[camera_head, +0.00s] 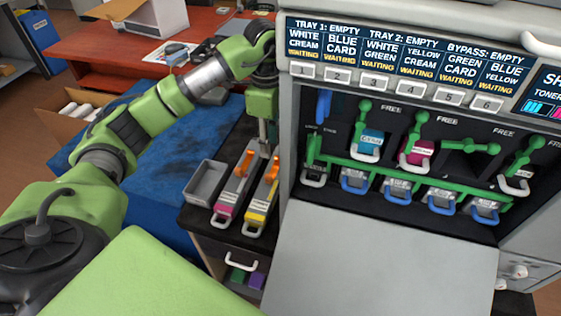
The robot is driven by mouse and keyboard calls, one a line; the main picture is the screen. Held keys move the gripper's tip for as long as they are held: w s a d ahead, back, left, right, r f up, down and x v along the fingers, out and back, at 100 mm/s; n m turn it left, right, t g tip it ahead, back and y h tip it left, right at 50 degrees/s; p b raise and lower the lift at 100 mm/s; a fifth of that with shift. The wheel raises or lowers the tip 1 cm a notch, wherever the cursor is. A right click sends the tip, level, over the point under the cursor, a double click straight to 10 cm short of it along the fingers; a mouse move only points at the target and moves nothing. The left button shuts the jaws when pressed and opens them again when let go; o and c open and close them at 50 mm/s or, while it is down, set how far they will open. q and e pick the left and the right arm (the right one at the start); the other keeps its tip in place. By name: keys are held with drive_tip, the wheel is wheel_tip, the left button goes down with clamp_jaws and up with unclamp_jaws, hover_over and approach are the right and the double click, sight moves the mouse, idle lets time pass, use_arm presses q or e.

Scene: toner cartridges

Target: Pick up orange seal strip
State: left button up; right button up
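Two toner cartridges lie side by side on the dark stand left of the printer: a magenta one (227,207) and a yellow one (257,212). Each carries an orange seal strip along its top, one on the magenta cartridge (243,165) and one on the yellow cartridge (269,184). My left gripper (264,148) points down at the far end of the cartridges, close to the tops of both strips. Its fingers are small and partly lost against the dark background, so contact and opening are unclear. My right gripper is out of view.
A grey tray (205,183) sits left of the cartridges. The printer's open front holds cyan (369,145) and magenta (416,154) cartridges, green levers and blue handles. Its lowered grey door (385,255) fills the lower middle. A blue-topped surface (172,165) lies beneath my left arm.

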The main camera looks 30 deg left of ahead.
use_arm(q)
hover_over(268, 175)
drive_tip(key=f, duration=0.7)
drive_tip(key=shift+d+f, duration=0.1)
drive_tip(key=shift+d, duration=0.1)
drive_tip(key=shift+a+f+p, duration=0.2)
drive_tip(key=shift+f+p, duration=0.55)
drive_tip(key=shift+f, duration=2.3)
drive_tip(key=c, duration=0.8)
